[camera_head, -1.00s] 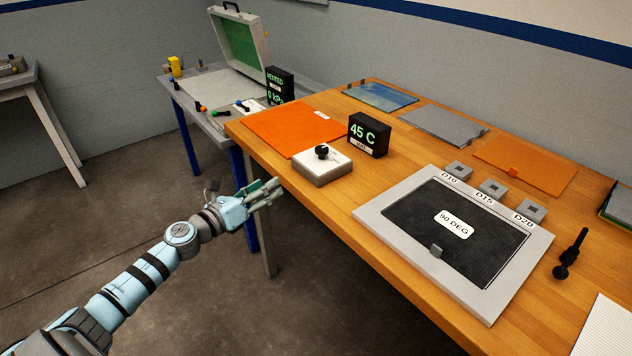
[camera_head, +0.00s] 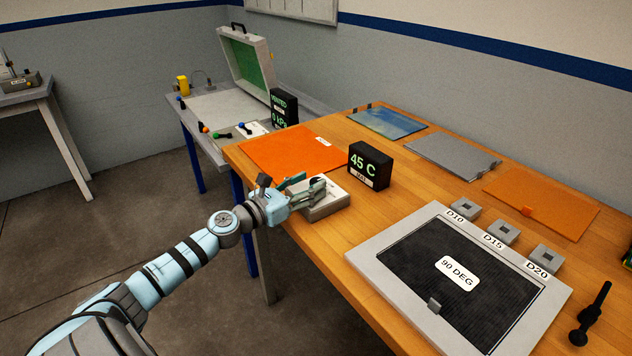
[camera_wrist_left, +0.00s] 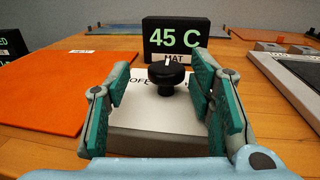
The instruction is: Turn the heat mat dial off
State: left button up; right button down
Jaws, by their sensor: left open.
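The heat mat dial is a black knob (camera_wrist_left: 166,76) with a white mark at its top, on a white control box (camera_head: 328,203) near the left front edge of the wooden table. My left gripper (camera_head: 312,188) is open at the box. In the left wrist view its teal finger pads (camera_wrist_left: 162,105) stand either side of the knob, apart from it. In the head view the gripper mostly hides the knob. The label beside the knob is partly covered; letters like "OFF" show at its left. The black mat display (camera_head: 370,165) behind the box reads 45 C. The orange heat mat (camera_head: 290,152) lies flat.
A grey-framed plate (camera_head: 375,262) marked 90 DEG lies to the right, with small grey blocks (camera_head: 500,232) behind it. A black tool (camera_head: 592,318) lies at far right. A second table (camera_head: 212,112) carries an open case (camera_head: 248,65) and a vacuum display (camera_head: 284,107).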

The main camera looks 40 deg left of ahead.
pick_arm(q)
jog(key=shift+w+d+r, duration=0.1)
jog(key=shift+d+r, duration=0.05)
jog(key=shift+d, duration=0.15)
jog(key=c, duration=0.5)
jog(key=shift+w, duration=0.1)
jog(key=c, duration=0.6)
pick_arm(e)
jog(key=shift+s, duration=0.3)
pick_arm(q)
jog(key=shift+d+p, duration=0.1)
jog(key=shift+p, duration=0.25)
pick_arm(e)
jog(key=shift+r, duration=0.3)
